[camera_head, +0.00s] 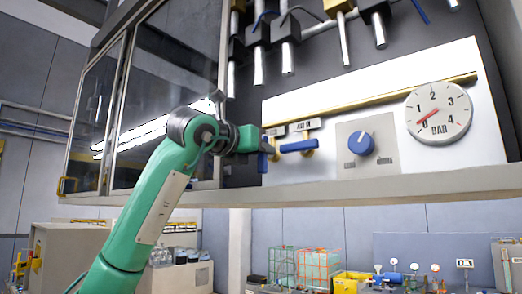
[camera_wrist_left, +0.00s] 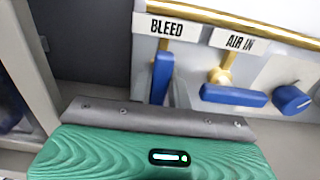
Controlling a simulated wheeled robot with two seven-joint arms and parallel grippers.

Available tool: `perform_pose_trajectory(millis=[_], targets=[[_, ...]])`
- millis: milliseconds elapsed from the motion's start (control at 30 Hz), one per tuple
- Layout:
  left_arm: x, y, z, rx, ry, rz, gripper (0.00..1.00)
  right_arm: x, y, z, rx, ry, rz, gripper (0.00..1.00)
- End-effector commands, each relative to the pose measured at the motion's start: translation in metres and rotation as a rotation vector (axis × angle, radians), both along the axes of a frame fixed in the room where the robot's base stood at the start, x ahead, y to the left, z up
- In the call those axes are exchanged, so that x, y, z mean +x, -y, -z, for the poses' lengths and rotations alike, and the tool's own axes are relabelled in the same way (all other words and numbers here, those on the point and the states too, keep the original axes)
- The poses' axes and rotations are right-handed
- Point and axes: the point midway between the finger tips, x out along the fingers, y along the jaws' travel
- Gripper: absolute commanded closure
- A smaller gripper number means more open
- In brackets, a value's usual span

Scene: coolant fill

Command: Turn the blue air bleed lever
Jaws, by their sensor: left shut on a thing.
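The blue bleed lever (camera_wrist_left: 161,78) hangs down from its brass valve under the "BLEED" label in the left wrist view. Its blue end also shows in the head view (camera_head: 262,162), partly covered by the gripper. My left gripper (camera_wrist_left: 160,88) has one finger on each side of this lever and is shut on it. In the head view my left gripper (camera_head: 260,147) reaches in from the left at the panel. My right gripper is not in view.
A second blue lever (camera_head: 298,146), labelled "AIR IN", lies level close to the right of the bleed lever. A blue knob (camera_head: 361,143) and a round BAR gauge (camera_head: 438,112) are farther right. A ledge (camera_head: 400,187) runs below the panel.

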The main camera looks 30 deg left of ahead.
Motion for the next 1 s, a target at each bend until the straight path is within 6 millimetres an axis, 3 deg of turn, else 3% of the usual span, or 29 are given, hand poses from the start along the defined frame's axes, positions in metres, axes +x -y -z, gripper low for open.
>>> perform_pose_trajectory(millis=[167, 200, 300, 667, 767, 1000], targets=[[0.001, 0.0, 0.002, 0.002, -0.004, 0.0, 1.0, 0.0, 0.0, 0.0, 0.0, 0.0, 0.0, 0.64], [0.001, 0.0, 0.002, 0.002, -0.003, 0.0, 0.76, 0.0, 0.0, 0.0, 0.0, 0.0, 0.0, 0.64], [0.001, 0.0, 0.001, 0.001, -0.003, 0.0, 0.6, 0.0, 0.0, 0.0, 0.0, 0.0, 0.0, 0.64], [-0.006, 0.0, 0.001, 0.0, 0.001, 0.0, 0.6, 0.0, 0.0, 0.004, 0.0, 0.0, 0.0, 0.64], [-0.019, -0.002, 0.003, 0.0, 0.003, 0.0, 0.6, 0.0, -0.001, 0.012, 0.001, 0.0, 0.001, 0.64], [-0.073, -0.006, 0.005, 0.0, 0.004, -0.001, 0.6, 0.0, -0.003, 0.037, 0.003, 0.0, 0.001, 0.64]])
